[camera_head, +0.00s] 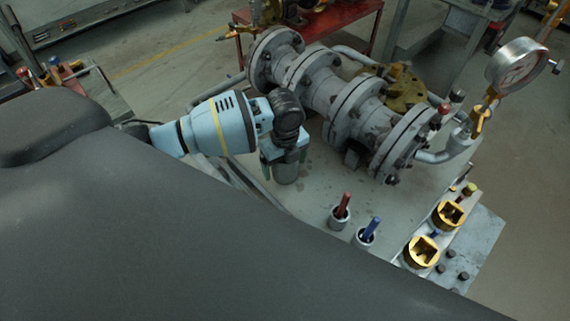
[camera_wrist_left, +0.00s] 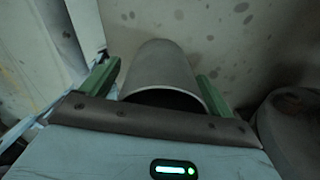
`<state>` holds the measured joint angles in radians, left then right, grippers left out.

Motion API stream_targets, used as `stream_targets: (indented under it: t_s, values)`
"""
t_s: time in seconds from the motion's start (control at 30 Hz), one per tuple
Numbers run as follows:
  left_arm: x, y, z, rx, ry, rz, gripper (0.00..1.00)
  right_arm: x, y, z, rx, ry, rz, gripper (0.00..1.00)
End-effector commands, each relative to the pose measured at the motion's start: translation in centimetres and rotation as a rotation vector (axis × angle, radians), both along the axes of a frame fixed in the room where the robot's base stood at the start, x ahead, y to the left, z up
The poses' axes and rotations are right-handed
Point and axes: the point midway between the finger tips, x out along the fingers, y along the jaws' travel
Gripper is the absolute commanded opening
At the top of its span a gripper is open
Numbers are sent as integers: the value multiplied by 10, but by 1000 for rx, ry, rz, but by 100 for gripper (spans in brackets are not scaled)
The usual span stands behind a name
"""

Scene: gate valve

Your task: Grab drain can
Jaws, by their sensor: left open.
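The drain can (camera_head: 286,174) is a plain grey metal cylinder standing on the light work surface, left of the flanged valve. My left gripper (camera_head: 284,158) points down over it and hides its upper part in the head view. In the left wrist view, the can (camera_wrist_left: 160,68) lies between the two green fingers of my left gripper (camera_wrist_left: 155,85), with its dark open mouth near the palm. The fingers are open, one on each side of the can. A narrow gap shows on the left; contact on the right cannot be told. My right gripper is not in view.
The grey flanged valve assembly (camera_head: 335,92) stands close to the right of my gripper, with a pressure gauge (camera_head: 517,64) farther right. Red-handled (camera_head: 343,205) and blue-handled (camera_head: 370,228) tools stand in small cups in front. Yellow sockets (camera_head: 422,251) sit on a rack nearby.

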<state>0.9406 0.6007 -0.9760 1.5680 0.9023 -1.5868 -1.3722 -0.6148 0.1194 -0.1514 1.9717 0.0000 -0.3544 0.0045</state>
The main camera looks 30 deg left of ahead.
Motion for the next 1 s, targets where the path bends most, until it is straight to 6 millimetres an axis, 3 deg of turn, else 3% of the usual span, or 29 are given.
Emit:
stream_targets:
  t_s: [0.17,0.57,1.0]
  values:
    - [0,0,1,0,-1,-1,88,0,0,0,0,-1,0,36]
    - [0,0,1,0,-1,-1,36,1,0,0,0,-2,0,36]
    - [1,0,12,0,-4,-1,36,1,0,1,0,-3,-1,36]
